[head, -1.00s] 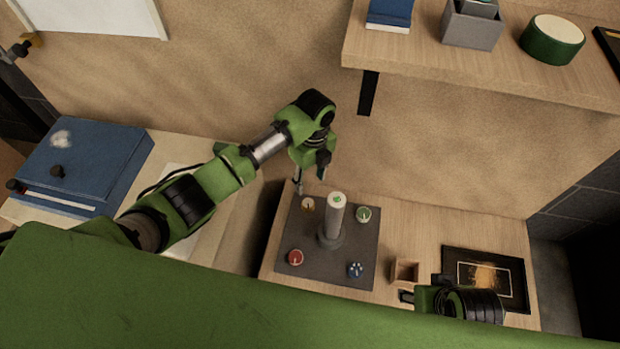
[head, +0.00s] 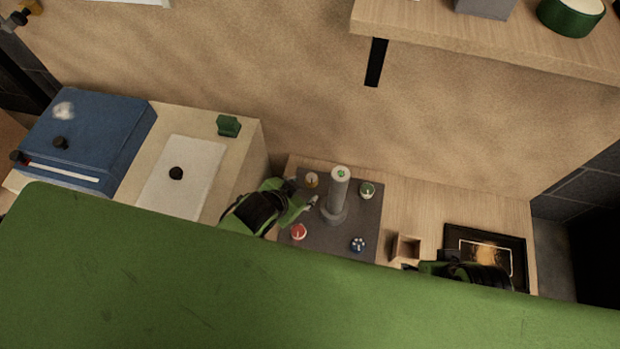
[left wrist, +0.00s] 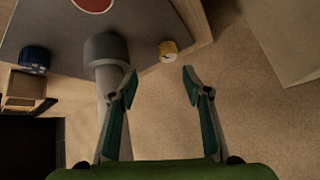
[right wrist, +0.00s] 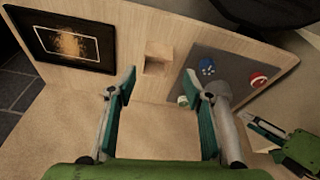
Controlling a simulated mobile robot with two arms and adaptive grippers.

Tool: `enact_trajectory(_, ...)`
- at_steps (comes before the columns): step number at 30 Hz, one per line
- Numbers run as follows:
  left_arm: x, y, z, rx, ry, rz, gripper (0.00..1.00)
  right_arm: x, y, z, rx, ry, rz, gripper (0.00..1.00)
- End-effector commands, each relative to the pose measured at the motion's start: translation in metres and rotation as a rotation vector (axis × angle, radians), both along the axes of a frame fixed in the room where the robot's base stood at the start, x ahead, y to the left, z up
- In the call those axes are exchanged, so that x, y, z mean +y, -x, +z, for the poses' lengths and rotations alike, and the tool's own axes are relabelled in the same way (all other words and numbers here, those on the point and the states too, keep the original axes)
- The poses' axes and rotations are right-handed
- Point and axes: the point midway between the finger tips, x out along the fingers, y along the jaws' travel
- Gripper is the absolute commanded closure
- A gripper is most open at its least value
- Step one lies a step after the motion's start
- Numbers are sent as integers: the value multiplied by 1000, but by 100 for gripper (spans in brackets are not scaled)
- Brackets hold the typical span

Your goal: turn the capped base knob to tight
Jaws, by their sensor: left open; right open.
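A dark grey panel (head: 362,215) carries a grey upright post (head: 338,192) with a pale, green-marked top and a wide base collar (head: 333,216). Yellow (head: 311,180), green (head: 367,190), red (head: 298,231) and blue (head: 358,244) knobs surround it. Which part is the capped base knob I cannot tell. My left gripper (head: 303,190) is open at the panel's left side, between the yellow and red knobs. In the left wrist view, the post (left wrist: 112,95) passes by the left finger, and the yellow knob (left wrist: 168,50) lies beyond the gap. My right gripper (right wrist: 160,85) is open and empty.
A small open wooden box (head: 405,247) and a dark framed picture (head: 485,250) lie right of the panel. A shelf (head: 480,40) overhangs behind. A blue case (head: 90,140) and a white board (head: 182,175) occupy the left counter, across a gap.

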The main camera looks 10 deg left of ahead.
Motion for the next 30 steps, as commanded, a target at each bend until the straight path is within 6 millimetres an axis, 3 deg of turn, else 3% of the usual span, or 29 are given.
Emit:
enact_trajectory(3,10,13,12,-41,95,121,55,0,1,2,-1,0,0,54)
enact_trajectory(9,15,16,19,-70,161,195,55,-1,3,3,3,1,0,54)
enact_trajectory(11,14,12,15,-71,163,196,55,-1,5,2,7,2,0,54)
enact_trajectory(15,11,-3,-1,-72,162,196,55,-3,11,21,-12,3,0,54)
enact_trajectory(19,6,-23,-22,-71,162,195,55,-3,11,7,-9,3,0,54)
enact_trajectory(23,1,-42,-42,-70,162,194,55,5,-18,6,-121,-20,8,54)
enact_trajectory(30,-2,-55,-54,-69,162,194,55,20,-67,28,-326,-64,24,54)
